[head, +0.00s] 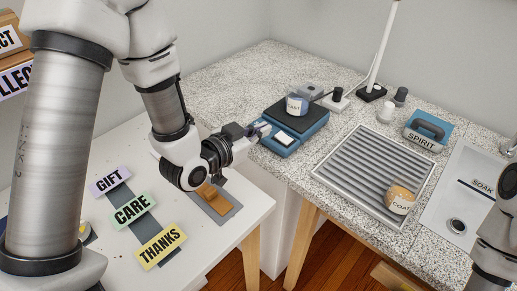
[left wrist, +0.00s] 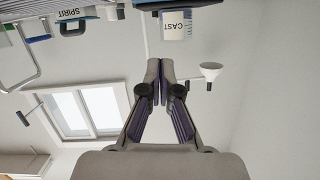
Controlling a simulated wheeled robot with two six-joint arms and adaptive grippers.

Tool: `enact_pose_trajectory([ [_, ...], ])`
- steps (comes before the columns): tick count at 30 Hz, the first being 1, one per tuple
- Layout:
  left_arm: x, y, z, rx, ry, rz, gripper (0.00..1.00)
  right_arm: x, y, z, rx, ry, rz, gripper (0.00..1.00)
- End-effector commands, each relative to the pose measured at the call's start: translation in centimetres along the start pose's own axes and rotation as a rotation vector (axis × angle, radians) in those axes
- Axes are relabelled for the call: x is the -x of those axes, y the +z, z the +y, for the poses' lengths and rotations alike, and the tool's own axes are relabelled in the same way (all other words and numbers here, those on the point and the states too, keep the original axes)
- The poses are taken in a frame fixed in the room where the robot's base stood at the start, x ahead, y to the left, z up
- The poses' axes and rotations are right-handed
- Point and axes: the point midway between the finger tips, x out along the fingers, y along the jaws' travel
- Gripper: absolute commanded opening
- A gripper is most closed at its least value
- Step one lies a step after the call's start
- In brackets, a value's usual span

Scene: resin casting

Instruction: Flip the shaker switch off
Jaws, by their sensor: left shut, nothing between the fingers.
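The blue shaker (head: 312,122) stands on the speckled counter in the head view, with a cup labelled CAST (head: 296,105) on top. A pale panel (head: 283,138) is on its near side; I cannot make out the switch's position. My left gripper (head: 262,130) is at the shaker's near left side; whether it touches is unclear. In the left wrist view my left gripper (left wrist: 160,70) is shut and empty. My right gripper is not in view.
A ridged tray (head: 345,180) holds a round COAT piece (head: 400,200) right of the shaker. A SPIRIT container (head: 424,132) and a SOAK sheet (head: 460,200) lie further right. GIFT (head: 110,180), CARE (head: 133,209) and THANKS (head: 160,246) labels lie on the white table (head: 215,262).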

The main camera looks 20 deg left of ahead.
Motion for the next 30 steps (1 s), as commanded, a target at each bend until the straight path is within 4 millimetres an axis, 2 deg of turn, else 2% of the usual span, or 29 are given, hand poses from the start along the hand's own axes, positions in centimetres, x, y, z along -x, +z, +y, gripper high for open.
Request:
enact_pose_trajectory([
  [1,-0.6,0.3,0.1,-0.005,-0.001,0.002,0.0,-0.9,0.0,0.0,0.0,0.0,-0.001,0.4],
  [3,-2.2,-0.2,0.0,-0.007,0.0,-0.002,0.0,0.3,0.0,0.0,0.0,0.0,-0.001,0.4],
  [11,-7.9,-0.2,0.1,-0.003,0.001,0.0,0.0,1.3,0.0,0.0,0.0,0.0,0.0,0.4],
  [13,-8.0,1.7,0.0,0.003,0.0,-0.006,0.0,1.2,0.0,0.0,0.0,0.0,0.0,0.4],
  [18,-8.4,3.5,0.0,0.001,-0.001,-0.002,0.0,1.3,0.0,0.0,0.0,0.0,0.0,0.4],
  [30,-8.6,4.2,0.0,0.0,-0.001,0.0,0.0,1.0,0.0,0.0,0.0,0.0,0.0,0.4],
])
